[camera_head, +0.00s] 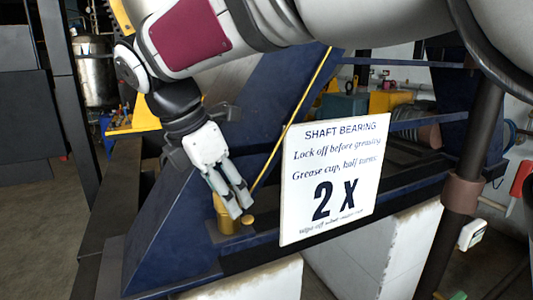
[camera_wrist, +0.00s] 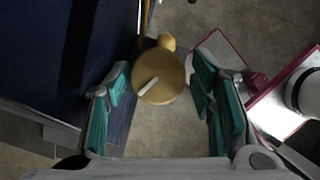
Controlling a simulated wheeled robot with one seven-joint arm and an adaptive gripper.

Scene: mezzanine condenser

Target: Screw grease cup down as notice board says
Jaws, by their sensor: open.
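The brass grease cup (camera_head: 226,220) stands on the blue frame, left of the notice board. In the wrist view its round top (camera_wrist: 160,80), with a pale bar mark across it, lies between my fingers. My gripper (camera_head: 238,200) is open and points down at the cup; in the wrist view its teal finger pads (camera_wrist: 165,105) are spread either side of the cup, with gaps. Whether the fingertips are level with the cup is hard to tell. The white notice board (camera_head: 334,178) reads "SHAFT BEARING", "Lock off before greasing", "Grease cup, half turns: 2 X", and a wipe-off line.
A small brass knob (camera_head: 248,219) sits beside the cup. A thin brass pipe (camera_head: 290,120) rises along the blue frame (camera_head: 165,240). A dark upright post (camera_head: 470,160) with a brown collar stands at the right. White blocks (camera_head: 370,250) are below the board.

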